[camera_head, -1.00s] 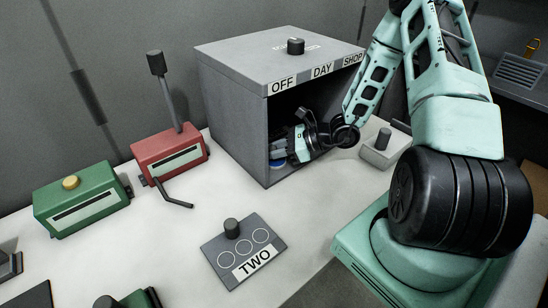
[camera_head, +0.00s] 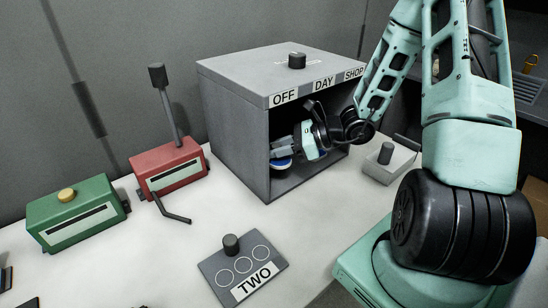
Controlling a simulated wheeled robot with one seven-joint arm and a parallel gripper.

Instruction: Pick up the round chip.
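A round blue chip with a pale rim (camera_head: 281,164) shows low inside the grey oven box (camera_head: 236,140), near its left inner wall. My gripper (camera_head: 284,154) reaches into the oven's open front from the right, and its fingertips are right at the chip, over or around it. The fingers partly cover the chip. The view is too small and dark to tell whether they are closed on it or whether the chip is touching the oven floor.
The oven has a dark knob (camera_head: 297,60) on top and OFF, DAY, SHOP labels. A grey TWO panel (camera_head: 243,268) lies in front. A red box (camera_head: 169,167) with a lever and a green box (camera_head: 75,213) stand left. A grey box with a knob (camera_head: 388,163) stands right.

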